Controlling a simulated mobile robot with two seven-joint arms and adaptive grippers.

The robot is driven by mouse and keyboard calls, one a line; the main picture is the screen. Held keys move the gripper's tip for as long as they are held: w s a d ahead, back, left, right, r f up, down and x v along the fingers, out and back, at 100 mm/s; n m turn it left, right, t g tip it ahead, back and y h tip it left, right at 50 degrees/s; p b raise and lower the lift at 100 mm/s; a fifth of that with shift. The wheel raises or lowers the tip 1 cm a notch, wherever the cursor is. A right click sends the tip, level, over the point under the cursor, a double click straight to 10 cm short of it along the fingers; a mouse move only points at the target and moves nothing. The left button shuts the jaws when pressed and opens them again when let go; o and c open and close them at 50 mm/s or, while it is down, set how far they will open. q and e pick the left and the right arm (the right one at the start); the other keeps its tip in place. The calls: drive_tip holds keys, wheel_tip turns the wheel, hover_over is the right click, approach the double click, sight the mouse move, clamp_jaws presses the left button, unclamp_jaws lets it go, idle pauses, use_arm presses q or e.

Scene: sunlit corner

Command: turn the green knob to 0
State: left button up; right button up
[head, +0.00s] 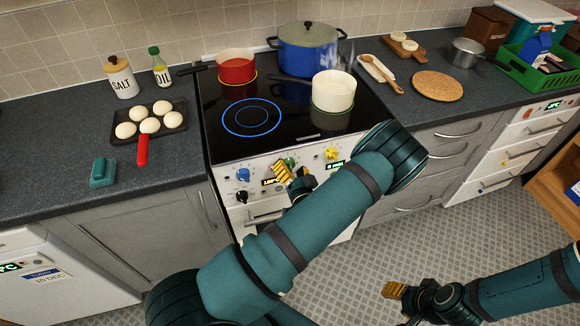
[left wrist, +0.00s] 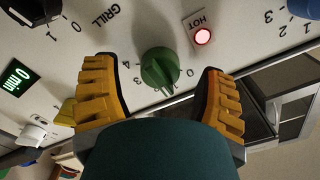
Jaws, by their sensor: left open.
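The green knob (head: 289,161) is on the white front panel of the cooker. In the left wrist view the green knob (left wrist: 160,68) sits between the two yellow fingers of my left gripper (left wrist: 159,75), with a gap on both sides. A printed 0 shows to its lower right and other digits to its lower left; I cannot tell which mark it points at. In the head view my left gripper (head: 291,177) is at the panel, partly covering the knob's surroundings. My right gripper (head: 394,291) is low at the right, over the floor; its opening is unclear.
A blue knob (head: 243,174), a yellow knob (head: 332,153) and a black knob (head: 241,196) are nearby. A red HOT lamp (left wrist: 203,36) glows beside the green knob. Pots, including a white one (head: 333,91), stand on the black hob (head: 285,125).

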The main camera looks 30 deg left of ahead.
use_arm(q)
drive_tip(key=shift+w+a, duration=0.25)
drive_tip(key=shift+a, duration=0.1)
drive_tip(key=c, duration=1.2)
drive_tip(key=shift+c, duration=0.2)
drive_tip(key=n+b, duration=0.3)
drive_tip(key=shift+f+n, duration=0.1)
drive_tip(key=shift+n, duration=0.3)
clamp_jaws()
drive_tip(key=shift+n+b, duration=1.45)
drive_tip(key=shift+n, duration=0.65)
